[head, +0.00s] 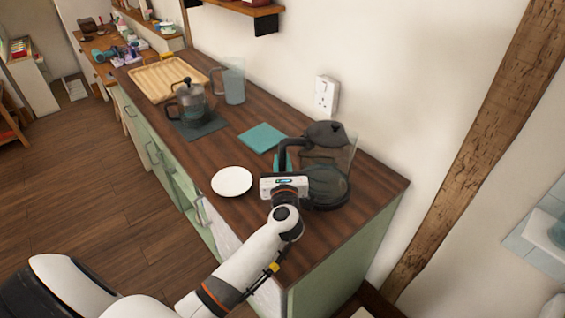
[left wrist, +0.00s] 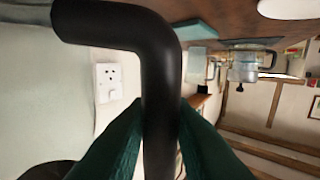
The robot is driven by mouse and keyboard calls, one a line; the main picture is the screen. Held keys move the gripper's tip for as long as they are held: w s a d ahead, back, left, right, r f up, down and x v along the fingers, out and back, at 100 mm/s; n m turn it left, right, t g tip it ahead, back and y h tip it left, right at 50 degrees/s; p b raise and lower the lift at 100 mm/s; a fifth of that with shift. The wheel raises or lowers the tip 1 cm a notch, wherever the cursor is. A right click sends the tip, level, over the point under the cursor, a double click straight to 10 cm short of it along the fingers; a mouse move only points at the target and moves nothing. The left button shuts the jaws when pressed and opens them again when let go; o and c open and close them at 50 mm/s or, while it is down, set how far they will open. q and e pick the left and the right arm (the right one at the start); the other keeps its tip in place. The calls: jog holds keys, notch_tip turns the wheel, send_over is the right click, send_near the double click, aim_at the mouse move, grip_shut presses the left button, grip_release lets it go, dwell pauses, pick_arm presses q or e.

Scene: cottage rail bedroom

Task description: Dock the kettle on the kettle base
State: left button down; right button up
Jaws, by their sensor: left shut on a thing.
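The kettle (head: 326,134) has a dark lid, a see-through body and a black handle, and is at the near right end of the counter. My left gripper (head: 283,168) is shut on its handle; the left wrist view shows the black handle (left wrist: 160,90) between green fingers (left wrist: 160,135). A dark round piece (head: 330,203) shows low at the kettle's foot, behind my gripper. It looks like the kettle base, but I cannot tell whether the kettle rests on it or hangs above it. My right gripper is not in view.
A white plate (head: 232,181) lies left of my gripper. A teal cloth (head: 262,137), a French press (head: 191,102) on a dark mat, a clear pitcher (head: 233,82) and a wooden tray (head: 166,77) stand farther back. A wall socket (head: 326,95) is behind the kettle.

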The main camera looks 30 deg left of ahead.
pick_arm(q)
jog(key=c, duration=1.6)
grip_release()
jog(key=shift+o, duration=0.2)
jog(key=shift+s+f, duration=0.1)
jog(key=shift+f, duration=0.05)
jog(key=shift+v, duration=2.65)
jog(key=v, duration=0.5)
jog(key=shift+s+d, duration=0.25)
